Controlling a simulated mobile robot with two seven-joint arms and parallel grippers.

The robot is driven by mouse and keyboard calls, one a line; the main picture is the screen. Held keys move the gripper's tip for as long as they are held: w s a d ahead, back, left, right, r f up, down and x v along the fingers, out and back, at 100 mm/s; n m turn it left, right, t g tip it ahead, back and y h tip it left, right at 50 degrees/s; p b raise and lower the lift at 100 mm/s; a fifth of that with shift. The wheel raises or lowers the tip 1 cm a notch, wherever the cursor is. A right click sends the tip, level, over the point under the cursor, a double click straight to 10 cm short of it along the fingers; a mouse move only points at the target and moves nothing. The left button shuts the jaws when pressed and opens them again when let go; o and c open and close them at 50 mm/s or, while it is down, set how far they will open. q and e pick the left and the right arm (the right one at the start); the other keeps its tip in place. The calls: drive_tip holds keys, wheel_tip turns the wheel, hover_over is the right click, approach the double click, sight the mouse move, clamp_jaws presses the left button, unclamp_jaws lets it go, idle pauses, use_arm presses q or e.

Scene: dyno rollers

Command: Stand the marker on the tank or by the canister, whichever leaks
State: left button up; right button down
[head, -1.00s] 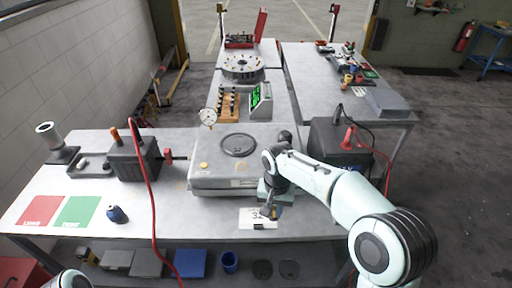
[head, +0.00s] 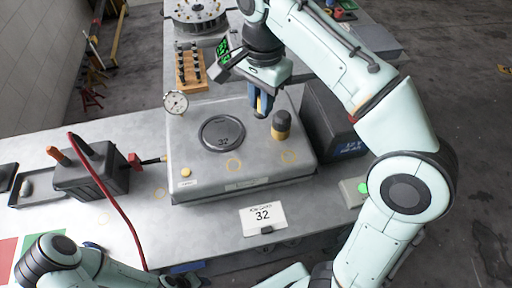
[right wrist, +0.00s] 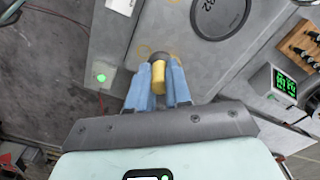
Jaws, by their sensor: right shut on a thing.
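The grey tank (head: 200,155) lies on the bench, with a round dark lid (head: 222,133) marked 32 and a dial gauge (head: 175,102) at its left back corner. The gauge's reading is too small to tell. My left gripper is out of the head view.
A card (head: 263,217) marked 32 is at the bench's front edge. A green light (head: 363,188) shows at the right. A dark box (head: 92,173) with a red cable stands left. A wooden rack (head: 190,72) and green display (head: 224,58) are behind the tank.

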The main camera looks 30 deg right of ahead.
wheel_tip(320, 180, down, 14)
drive_tip(key=b, duration=0.3)
drive_tip(key=shift+s+f, duration=0.1)
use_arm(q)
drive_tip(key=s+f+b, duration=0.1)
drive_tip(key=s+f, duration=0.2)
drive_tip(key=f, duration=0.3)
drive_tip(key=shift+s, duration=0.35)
use_arm(e)
drive_tip(key=shift+f, duration=2.4)
drive_tip(key=shift+f+b, duration=0.2)
drive_tip(key=shift+b, duration=0.1)
drive_tip(key=c, duration=1.1)
unclamp_jaws()
drive_tip(key=shift+o, duration=0.2)
drive_tip(key=shift+r, duration=0.15)
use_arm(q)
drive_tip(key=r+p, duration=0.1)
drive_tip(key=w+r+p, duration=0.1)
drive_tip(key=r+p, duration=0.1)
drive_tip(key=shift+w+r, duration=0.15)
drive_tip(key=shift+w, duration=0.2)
use_arm(e)
wheel_tip(320, 180, up, 12)
